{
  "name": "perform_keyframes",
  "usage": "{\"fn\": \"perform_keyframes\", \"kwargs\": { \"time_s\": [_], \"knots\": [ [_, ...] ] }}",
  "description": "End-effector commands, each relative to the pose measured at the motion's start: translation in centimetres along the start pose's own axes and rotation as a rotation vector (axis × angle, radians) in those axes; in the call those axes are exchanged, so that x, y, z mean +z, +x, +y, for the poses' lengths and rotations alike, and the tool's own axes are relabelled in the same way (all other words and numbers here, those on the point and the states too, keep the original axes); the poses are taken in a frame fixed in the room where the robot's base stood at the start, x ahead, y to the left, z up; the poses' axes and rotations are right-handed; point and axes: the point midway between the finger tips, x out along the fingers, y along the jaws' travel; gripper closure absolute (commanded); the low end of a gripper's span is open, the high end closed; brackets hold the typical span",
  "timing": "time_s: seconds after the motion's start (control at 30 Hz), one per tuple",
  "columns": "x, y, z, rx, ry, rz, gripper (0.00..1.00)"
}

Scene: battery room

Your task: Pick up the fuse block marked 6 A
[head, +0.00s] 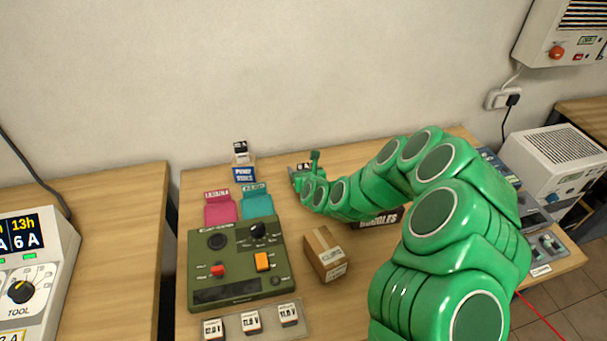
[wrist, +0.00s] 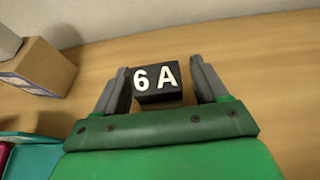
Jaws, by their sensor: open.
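The fuse block marked 6 A (wrist: 157,82) is a small black block with white lettering. In the wrist view it sits on the wooden table between the two grey fingers of my gripper (wrist: 159,85). The fingers are open, one on each side of the block; I cannot tell whether either touches it. In the head view the block (head: 304,167) shows small near the back of the table, at my gripper (head: 305,172). My green arm hides part of the table there.
A cardboard box marked PUMP SEALS (head: 243,174) stands left of the gripper, with a small block (head: 240,149) on it. Pink (head: 220,206) and teal (head: 256,201) holders, a green control panel (head: 238,262) and a small carton (head: 325,254) are nearer. The wall is close behind.

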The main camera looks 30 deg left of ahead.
Motion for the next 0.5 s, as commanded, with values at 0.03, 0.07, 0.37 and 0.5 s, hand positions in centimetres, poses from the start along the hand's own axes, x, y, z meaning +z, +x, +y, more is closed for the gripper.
{"fn": "perform_keyframes", "kwargs": {
  "time_s": [0.03,0.07,0.37,0.5],
  "knots": [
    [-0.03,0.33,0.07,0.001,-0.002,0.0,0.28],
    [0.0,0.47,0.06,0.001,-0.001,0.0,0.28],
    [0.09,0.8,0.0,0.0,0.001,0.0,0.28],
    [0.1,0.79,0.0,0.0,0.001,-0.001,0.43]
  ]
}}
